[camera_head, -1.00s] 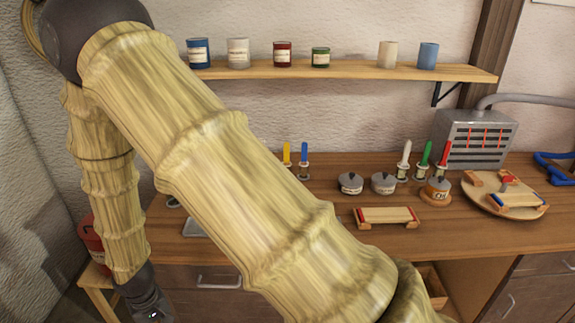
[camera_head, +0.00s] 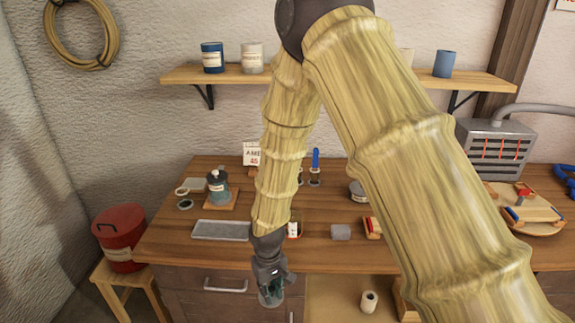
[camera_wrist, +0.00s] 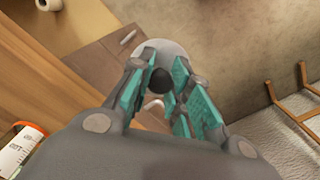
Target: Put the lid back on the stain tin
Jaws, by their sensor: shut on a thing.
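My gripper (camera_head: 271,293) hangs low in front of the workbench drawers, pointing down. In the wrist view its teal-padded fingers (camera_wrist: 160,88) are shut on the dark knob (camera_wrist: 160,80) of a round grey lid (camera_wrist: 157,50). The lid is clear of the bench top. Another grey-topped tin (camera_head: 356,191) is partly hidden by my arm. A white-labelled container (camera_head: 294,229) stands near the front edge, also in the wrist view (camera_wrist: 18,150). I cannot tell which is the stain tin.
A grey tray (camera_head: 221,231) and a grey cylinder (camera_head: 340,232) lie on the bench. A red bucket (camera_head: 120,240) sits on a stool (camera_head: 112,277) at left. A shelf (camera_head: 230,74) holds several tins. A roll (camera_head: 368,300) stands in the opening below the bench.

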